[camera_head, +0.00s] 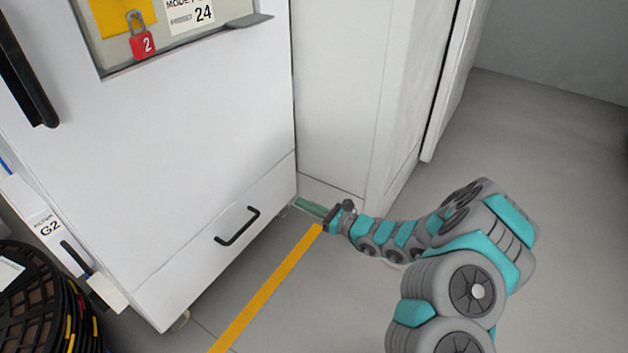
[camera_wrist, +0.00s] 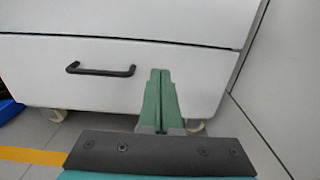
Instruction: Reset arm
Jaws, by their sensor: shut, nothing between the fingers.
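My arm reaches from the lower right of the head view toward the bottom corner of a white cabinet (camera_head: 215,130). My gripper (camera_head: 300,204) is low near the floor, beside the right end of the cabinet's bottom drawer. In the wrist view the green fingers of my gripper (camera_wrist: 160,75) are together with nothing between them. They point at the drawer front (camera_wrist: 205,85), to the right of its black handle (camera_wrist: 100,69). I cannot tell whether the fingertips touch the drawer.
A yellow floor line (camera_head: 265,290) runs along the cabinet front. A white panel (camera_head: 340,90) stands to the right of the cabinet. Black reels (camera_head: 35,300) stand at the lower left. A red padlock (camera_head: 143,42) hangs above. Open floor (camera_head: 560,150) lies on the right.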

